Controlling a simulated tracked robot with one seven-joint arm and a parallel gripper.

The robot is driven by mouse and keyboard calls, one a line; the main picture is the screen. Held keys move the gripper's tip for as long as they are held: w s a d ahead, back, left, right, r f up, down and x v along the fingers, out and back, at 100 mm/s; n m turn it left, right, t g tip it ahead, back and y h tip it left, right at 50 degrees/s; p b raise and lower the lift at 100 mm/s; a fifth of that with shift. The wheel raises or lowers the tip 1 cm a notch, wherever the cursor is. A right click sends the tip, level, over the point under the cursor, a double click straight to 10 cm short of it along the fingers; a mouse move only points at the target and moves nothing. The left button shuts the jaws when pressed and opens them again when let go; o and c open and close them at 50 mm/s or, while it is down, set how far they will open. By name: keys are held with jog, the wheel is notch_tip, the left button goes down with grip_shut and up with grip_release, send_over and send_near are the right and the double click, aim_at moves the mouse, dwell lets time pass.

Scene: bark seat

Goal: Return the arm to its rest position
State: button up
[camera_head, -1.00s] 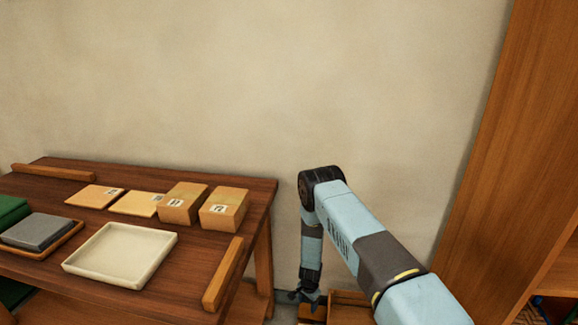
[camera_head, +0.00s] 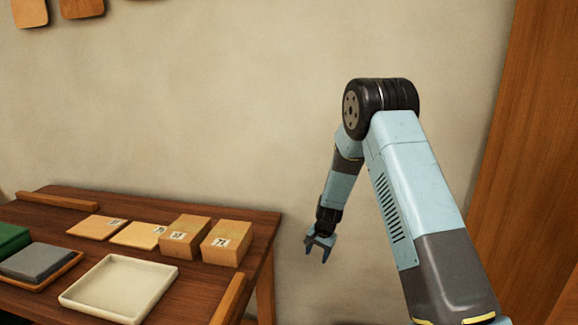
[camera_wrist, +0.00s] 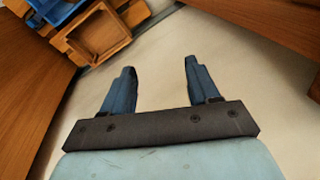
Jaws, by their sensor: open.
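My gripper (camera_head: 319,252) hangs at the end of my light blue arm in the head view, to the right of the wooden table. It points downward, is open, and holds nothing. In the wrist view my gripper (camera_wrist: 158,78) shows two dark blue fingers spread apart with bare space between them. The arm is bent at a raised black joint, with the forearm hanging down from it.
The wooden table (camera_head: 50,211) bears a cream tray (camera_head: 120,288), two boxes (camera_head: 185,237), flat labelled pieces (camera_head: 97,227) and a grey block (camera_head: 38,262). A wooden panel (camera_head: 535,150) stands at right. Wooden trays (camera_wrist: 99,33) lie beyond the fingers in the wrist view.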

jog(key=s+d+r+n+t, duration=0.15)
jog(key=s+r, duration=0.35)
jog(key=r, duration=0.5)
jog(key=s+d+r+n, duration=0.1)
jog(key=s+d+r, duration=0.3)
jog(key=r, duration=0.7)
jog(key=s+d+r+n, duration=0.1)
jog(key=s+d+r, duration=0.1)
jog(key=s+r, duration=0.6)
jog(key=s+d+r+n, duration=0.1)
jog(key=s+d+r, duration=0.1)
jog(key=s, duration=0.6)
jog(key=s+d+r+t+h, duration=0.1)
jog(key=s+r, duration=0.4)
jog(key=s, duration=0.3)
jog(key=s+d+r+n+t, duration=0.1)
jog(key=s+r, duration=0.3)
jog(key=s, duration=0.5)
jog(key=shift+d+r+n+h, duration=0.15)
jog(key=shift+d+n+h, duration=0.2)
jog(key=shift+d, duration=0.5)
